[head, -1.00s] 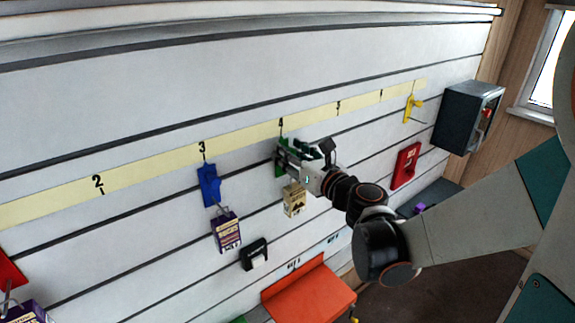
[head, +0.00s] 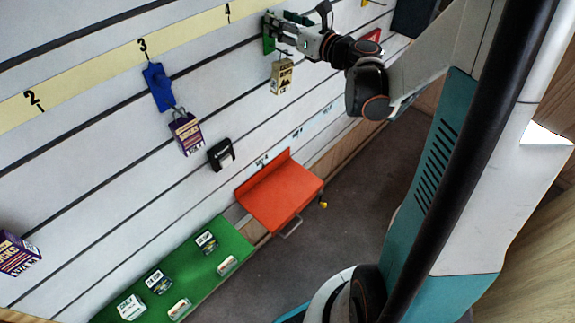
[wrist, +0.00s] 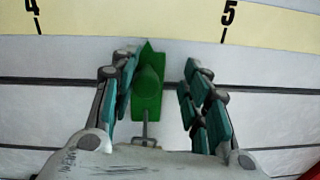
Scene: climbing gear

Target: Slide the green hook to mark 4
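The green hook (wrist: 148,92) sits on the slatted wall below the yellow number strip (wrist: 130,25). In the wrist view its pointed tip lies between mark 4 (wrist: 38,28) and mark 5 (wrist: 222,35), a little nearer 5. My gripper (wrist: 160,85) is open around the hook. The left finger is close beside or touching it; a clear gap separates it from the right finger. In the head view the hook (head: 268,36) is right of mark 4 (head: 228,12), partly covered by my gripper (head: 280,22). A tan box (head: 282,77) hangs from it.
A blue hook (head: 157,86) with a purple box (head: 186,133) is at mark 3. A black item (head: 221,154), an orange shelf (head: 280,198) and a green shelf (head: 225,245) with several small boxes are lower. The wall between the blue and green hooks is clear.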

